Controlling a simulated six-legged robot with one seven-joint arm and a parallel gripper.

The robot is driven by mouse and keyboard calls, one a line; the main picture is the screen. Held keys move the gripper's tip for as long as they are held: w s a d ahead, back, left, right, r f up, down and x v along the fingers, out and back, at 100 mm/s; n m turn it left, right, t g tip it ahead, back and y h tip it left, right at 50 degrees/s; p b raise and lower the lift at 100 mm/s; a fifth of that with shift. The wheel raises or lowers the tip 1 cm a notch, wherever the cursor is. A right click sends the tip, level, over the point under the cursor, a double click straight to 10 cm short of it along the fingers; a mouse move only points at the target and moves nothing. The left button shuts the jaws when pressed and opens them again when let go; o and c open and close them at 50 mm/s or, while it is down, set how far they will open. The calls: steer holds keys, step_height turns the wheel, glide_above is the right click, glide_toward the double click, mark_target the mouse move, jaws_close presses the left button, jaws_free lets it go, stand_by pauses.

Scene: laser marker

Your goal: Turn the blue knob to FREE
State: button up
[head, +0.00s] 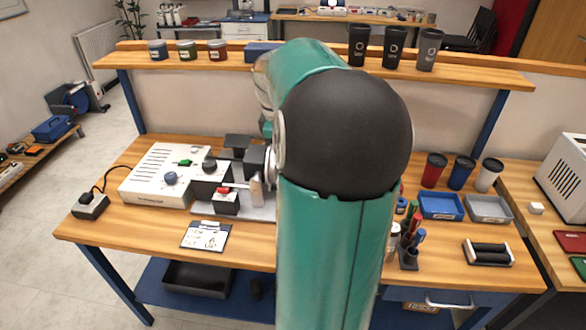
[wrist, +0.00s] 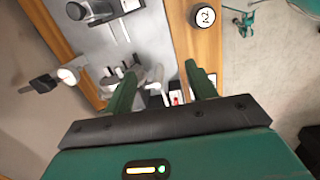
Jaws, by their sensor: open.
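The blue knob (head: 170,178) is on the top face of a white control box (head: 150,188) at the left of the workbench in the head view. Its pointer and the FREE label are too small to read. A green switch (head: 185,162) and a black knob (head: 209,165) are also on the box. My gripper (wrist: 160,88) is open, its two green fingers apart with nothing held between them. My arm hides the gripper in the head view. I cannot make out the blue knob in the wrist view, so its distance from the fingers is unclear.
A red button box (head: 225,202) and a grey base plate (head: 262,213) stand right of the control box. A clipboard (head: 206,235) lies in front. Cups (head: 461,172), trays (head: 441,207) and a pen holder (head: 408,258) are at the right. A shelf (head: 200,65) spans the back.

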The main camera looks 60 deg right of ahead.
steer(key=s+d+f+y, duration=0.1)
steer(key=s+d+f, duration=0.1)
steer(key=s+d, duration=0.75)
steer(key=shift+n+t, duration=0.3)
steer(key=shift+n, duration=0.1)
steer(key=f, duration=0.4)
steer(key=w+d+f, duration=0.1)
steer(key=f, duration=0.8)
steer(key=shift+w+d+f, duration=0.15)
steer(key=shift+w+f, duration=0.1)
steer(key=shift+f, duration=0.1)
steer(key=c, duration=1)
